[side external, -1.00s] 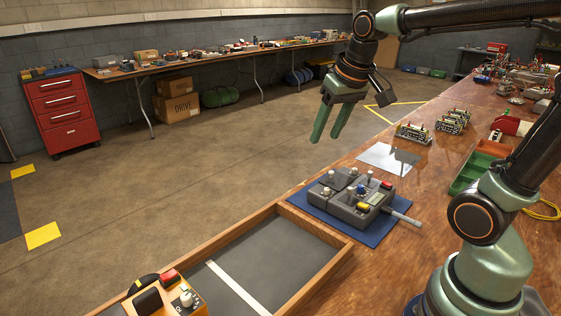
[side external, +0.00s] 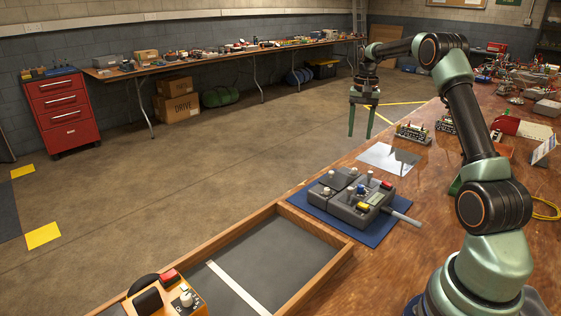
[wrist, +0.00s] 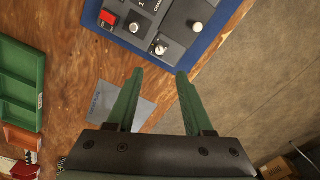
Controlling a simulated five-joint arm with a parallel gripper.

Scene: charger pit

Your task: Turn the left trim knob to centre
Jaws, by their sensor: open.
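A grey control unit (side external: 350,201) with several knobs and sticks lies on a blue mat (side external: 384,231) on the bench. It also shows in the wrist view at the top, with a pale round knob (wrist: 160,48) on a dark square, another light knob (wrist: 196,26) and a red switch (wrist: 110,18). I cannot tell which of these is the left trim knob, nor read its setting. My gripper (side external: 360,133) is open and empty, pointing down above and behind the unit. In the wrist view my gripper (wrist: 159,73) has its fingers apart, short of the knobs.
A pale sheet (side external: 388,158) lies behind the mat. A green bin (wrist: 18,85) is at the left in the wrist view. Small rigs (side external: 413,133) stand farther back.

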